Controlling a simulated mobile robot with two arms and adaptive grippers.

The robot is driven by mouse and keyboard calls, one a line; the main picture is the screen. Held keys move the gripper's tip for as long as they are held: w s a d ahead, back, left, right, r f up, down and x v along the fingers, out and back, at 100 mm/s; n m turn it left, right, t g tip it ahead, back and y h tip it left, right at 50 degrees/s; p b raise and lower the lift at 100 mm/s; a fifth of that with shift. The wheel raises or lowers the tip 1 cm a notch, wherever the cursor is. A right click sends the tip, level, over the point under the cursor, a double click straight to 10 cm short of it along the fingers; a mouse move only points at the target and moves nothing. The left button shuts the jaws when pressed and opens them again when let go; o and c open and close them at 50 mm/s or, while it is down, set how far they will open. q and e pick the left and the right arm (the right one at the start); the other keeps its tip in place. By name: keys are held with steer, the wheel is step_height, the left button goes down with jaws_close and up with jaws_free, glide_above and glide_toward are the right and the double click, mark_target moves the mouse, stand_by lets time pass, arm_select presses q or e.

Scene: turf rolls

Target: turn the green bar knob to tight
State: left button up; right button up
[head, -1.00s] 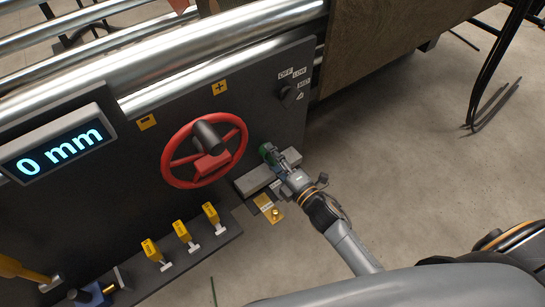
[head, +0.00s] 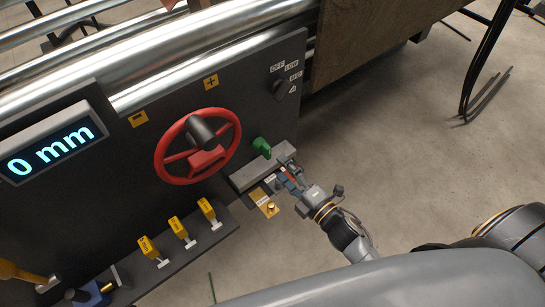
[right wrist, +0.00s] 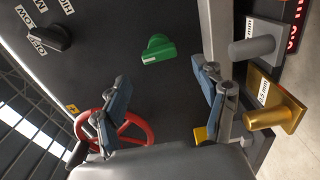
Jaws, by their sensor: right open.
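The green bar knob (head: 262,147) sits on the dark machine panel, right of the red handwheel, above a grey ledge. It also shows in the right wrist view (right wrist: 158,49), with a small white mark near one end. No tight label can be read beside it. My right gripper (head: 286,173) is open and empty, below and right of the knob and apart from it. In the right wrist view its two blue-padded fingers (right wrist: 160,100) stand well apart, with the knob beyond them. My left gripper is not in view.
The red handwheel (head: 198,146) is close left of the knob. A black selector (head: 281,89) with OFF and LOW labels is above right. The grey ledge (head: 256,171) and a brass peg (head: 270,208) lie near my right gripper. Floor to the right is open.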

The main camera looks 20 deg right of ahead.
steer(key=v, duration=0.4)
stand_by(0.5)
steer(key=s+d+f+m+g+h+p, duration=0.1)
steer(key=s+f+m+g+h, duration=0.2)
steer(key=f, duration=0.6)
steer(key=s+d+f+m+g+p, duration=0.1)
steer(key=s+d+f+m+g, duration=0.15)
steer(key=f+m, duration=0.4)
steer(key=s+f+m+g+h+p, duration=0.15)
steer(key=s+f, duration=0.25)
steer(key=f, duration=0.6)
steer(key=s+f+m+g+h, duration=0.1)
steer(key=s+f+m+g, duration=0.3)
steer(key=s, duration=0.7)
steer(key=s+d+f+m+g, duration=0.1)
steer(key=s+f+m+g, duration=0.3)
steer(key=s+f, duration=0.5)
steer(key=s+g, duration=0.1)
steer(key=s, duration=0.2)
steer(key=shift+s+d+f+m+h+p, duration=0.2)
steer(key=shift+f+m+h+p, duration=0.1)
steer(key=shift+m+h+p, duration=0.1)
